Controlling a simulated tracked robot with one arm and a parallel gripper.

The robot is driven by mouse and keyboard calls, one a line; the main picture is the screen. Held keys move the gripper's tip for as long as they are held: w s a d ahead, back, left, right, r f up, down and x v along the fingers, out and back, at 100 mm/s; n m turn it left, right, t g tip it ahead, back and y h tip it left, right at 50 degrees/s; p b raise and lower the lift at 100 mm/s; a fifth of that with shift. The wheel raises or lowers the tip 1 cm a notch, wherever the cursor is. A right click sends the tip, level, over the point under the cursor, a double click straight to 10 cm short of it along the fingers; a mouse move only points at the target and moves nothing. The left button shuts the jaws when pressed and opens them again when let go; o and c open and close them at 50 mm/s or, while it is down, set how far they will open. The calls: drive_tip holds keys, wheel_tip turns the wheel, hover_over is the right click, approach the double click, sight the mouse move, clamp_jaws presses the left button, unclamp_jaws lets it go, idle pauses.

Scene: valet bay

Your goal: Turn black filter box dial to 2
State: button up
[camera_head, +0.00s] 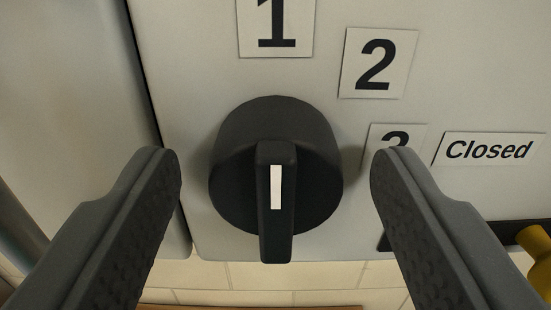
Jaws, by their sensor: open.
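The black dial (320,190) is a round knob with a raised grip bar across it and a white mark on the bar. It sits on a light grey panel. The bar stands upright in the picture, its white mark just below the knob's middle. Labels 1 (276,25), 2 (377,62) and 3 (392,137) run from above the dial round its right side. The 3 is partly hidden by my right finger. My gripper (274,165) is open, one finger on each side of the dial, with a visible gap to it on both sides.
A "Closed" label (488,149) is right of the 3. Below it are a dark bar and a yellow part (536,244) at the right edge. A dark seam runs down the panel left of the dial. Pale tiles (255,275) show below.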

drive_tip(key=shift+r, duration=0.1)
drive_tip(key=shift+c, duration=0.3)
drive_tip(key=c, duration=0.9)
drive_tip(key=shift+a, duration=0.1)
drive_tip(key=shift+m+b, duration=0.45)
drive_tip(key=shift+m, duration=0.25)
drive_tip(key=shift+d+m+b, duration=0.2)
drive_tip(key=shift+m+b, duration=0.3)
drive_tip(key=shift+m, duration=0.7)
drive_tip(key=m, duration=0.4)
drive_tip(key=shift+d+m+b, duration=0.1)
drive_tip(key=shift+m+b, duration=0.3)
